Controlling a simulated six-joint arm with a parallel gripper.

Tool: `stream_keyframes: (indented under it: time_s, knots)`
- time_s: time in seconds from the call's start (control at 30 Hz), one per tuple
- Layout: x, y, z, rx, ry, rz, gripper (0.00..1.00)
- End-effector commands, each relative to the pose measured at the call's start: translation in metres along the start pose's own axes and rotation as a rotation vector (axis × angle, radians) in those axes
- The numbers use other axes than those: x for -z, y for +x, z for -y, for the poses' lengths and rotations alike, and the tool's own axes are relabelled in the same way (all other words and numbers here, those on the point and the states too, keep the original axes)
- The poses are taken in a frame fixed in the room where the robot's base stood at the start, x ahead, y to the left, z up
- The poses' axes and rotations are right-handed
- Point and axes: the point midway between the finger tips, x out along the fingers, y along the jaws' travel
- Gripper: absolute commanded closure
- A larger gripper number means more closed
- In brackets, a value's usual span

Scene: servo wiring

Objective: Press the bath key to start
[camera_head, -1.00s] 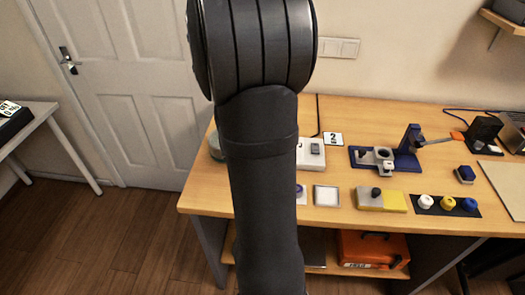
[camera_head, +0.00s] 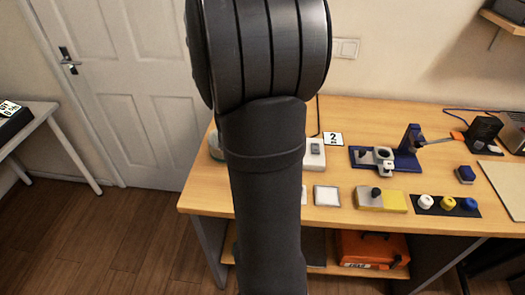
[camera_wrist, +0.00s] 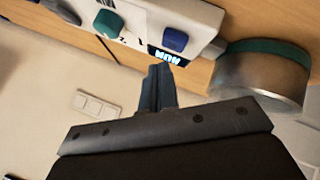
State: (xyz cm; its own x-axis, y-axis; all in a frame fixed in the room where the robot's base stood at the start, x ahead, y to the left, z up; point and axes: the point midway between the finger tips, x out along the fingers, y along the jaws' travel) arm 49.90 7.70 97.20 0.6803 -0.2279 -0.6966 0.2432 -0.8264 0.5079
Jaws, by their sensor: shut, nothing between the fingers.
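In the wrist view, a white control unit (camera_wrist: 187,12) carries a dark blue key (camera_wrist: 175,40), a green knob or key (camera_wrist: 108,23) and a small lit display (camera_wrist: 165,56). No label clearly marks which key is the bath's. My gripper (camera_wrist: 158,72) is shut and empty, its fingertips close to the display and the blue key; contact cannot be made out. A round metal bath (camera_wrist: 262,75) with a green rim stands right of the unit. In the head view, part of the white unit (camera_head: 314,155) shows beside my arm, which hides my gripper.
A card marked 2 (camera_head: 333,139) stands behind the unit. A white square pad (camera_head: 326,196), a yellow-grey block (camera_head: 381,199), a blue fixture (camera_head: 408,148) and a black strip with coloured knobs (camera_head: 446,205) lie to the right on the wooden bench (camera_head: 240,209).

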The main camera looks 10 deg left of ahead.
Motion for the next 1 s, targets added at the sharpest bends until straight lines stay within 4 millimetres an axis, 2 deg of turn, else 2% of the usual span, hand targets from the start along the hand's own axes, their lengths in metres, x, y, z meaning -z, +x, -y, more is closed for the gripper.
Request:
stream_keyframes:
  time_s: [0.43,1.0]
  knots:
    - [0.022,-0.029,-0.021,0.0,0.001,-0.002,1.0]
    - [0.022,-0.031,-0.022,0.001,0.0,-0.001,1.0]
